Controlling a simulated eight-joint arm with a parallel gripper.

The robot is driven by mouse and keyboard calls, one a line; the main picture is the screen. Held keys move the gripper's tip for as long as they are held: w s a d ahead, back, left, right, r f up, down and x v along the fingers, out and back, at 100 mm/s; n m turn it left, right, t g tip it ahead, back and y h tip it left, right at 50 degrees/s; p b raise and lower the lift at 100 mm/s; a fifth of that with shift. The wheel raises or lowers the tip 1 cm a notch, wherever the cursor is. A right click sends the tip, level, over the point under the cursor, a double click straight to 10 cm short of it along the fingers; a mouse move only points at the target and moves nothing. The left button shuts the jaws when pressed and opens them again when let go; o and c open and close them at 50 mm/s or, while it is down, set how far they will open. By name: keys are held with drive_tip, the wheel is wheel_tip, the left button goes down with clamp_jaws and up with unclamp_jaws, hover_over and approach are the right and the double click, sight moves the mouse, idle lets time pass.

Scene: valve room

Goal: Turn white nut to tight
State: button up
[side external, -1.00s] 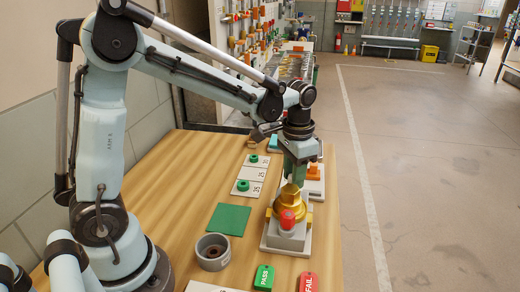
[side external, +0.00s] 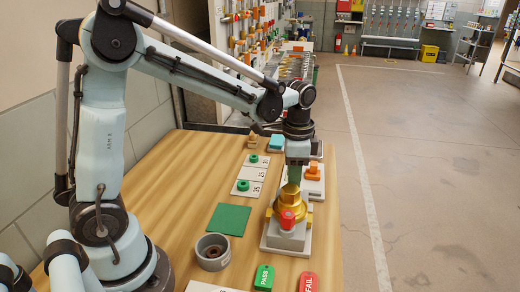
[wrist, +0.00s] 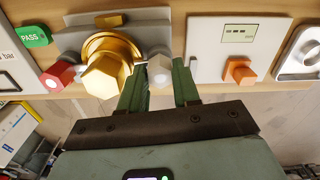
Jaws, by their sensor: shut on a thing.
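The white nut (wrist: 159,69) is a small hexagonal piece on the right side of the brass valve body (wrist: 105,65) in the wrist view. My gripper (wrist: 158,82) has its two green fingers on either side of the nut and is shut on it. In the side view my gripper (side external: 293,180) points down just behind the brass valve body (side external: 290,208); its fingers and the body hide the nut there. The valve sits on a grey block. A red hexagonal nut (side external: 287,218) is on the valve's near side and also shows in the wrist view (wrist: 58,75).
A box with an orange knob (side external: 313,170) stands just behind the valve. A green PASS block (side external: 264,277) and a red FAIL block (side external: 308,283) lie in front. A grey round cup (side external: 212,252) and green mat (side external: 228,219) are left. The wooden table is clear further left.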

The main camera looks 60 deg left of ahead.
drive_tip(key=o, duration=1.1)
drive_tip(key=shift+c, duration=0.2)
